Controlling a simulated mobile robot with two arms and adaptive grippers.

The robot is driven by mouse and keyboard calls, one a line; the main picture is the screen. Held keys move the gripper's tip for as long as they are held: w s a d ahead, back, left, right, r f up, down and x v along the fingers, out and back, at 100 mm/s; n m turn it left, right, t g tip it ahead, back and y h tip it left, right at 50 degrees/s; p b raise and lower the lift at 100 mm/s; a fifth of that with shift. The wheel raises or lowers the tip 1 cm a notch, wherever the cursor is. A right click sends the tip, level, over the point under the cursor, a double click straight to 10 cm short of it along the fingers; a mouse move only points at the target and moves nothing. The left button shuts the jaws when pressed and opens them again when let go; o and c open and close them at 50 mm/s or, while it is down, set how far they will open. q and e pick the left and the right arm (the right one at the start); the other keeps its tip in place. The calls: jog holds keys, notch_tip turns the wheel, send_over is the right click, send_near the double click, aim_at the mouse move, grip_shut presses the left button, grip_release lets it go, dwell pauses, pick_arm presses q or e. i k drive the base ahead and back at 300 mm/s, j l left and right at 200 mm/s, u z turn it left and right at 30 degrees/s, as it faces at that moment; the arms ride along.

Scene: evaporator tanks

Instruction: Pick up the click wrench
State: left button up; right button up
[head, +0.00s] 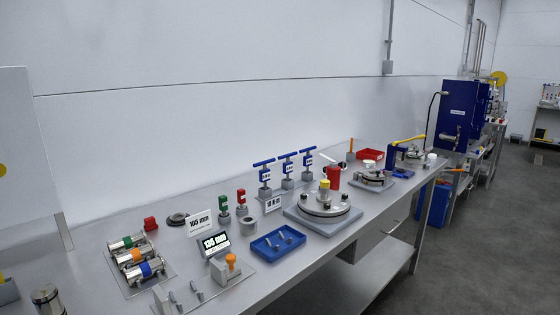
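No tool in the head view can be made out for certain as the click wrench. Three blue T-handled tools with small labels stand upright in grey blocks along the back of the bench: a left one (264,172), a middle one (287,168) and a right one (308,162). A long yellow bar (408,140) lies over a blue stand farther along the bench. It is too small to tell what it is. Neither of my grippers shows in this view.
The long grey bench (205,176) runs along the wall. On it are a blue tray (278,254), a round flanged lid (323,207) on a plate, a lit display (216,243) and a red bin (370,154). Open grey floor (470,260) lies to the right.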

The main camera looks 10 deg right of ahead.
aim_at(307, 160)
jog(key=i+l+u, duration=0.1)
jog(key=l+u, duration=0.7)
jog(key=l, duration=0.2)
jog(key=k+l+u, duration=0.1)
jog(key=l+u, duration=0.3)
jog(key=l, duration=0.1)
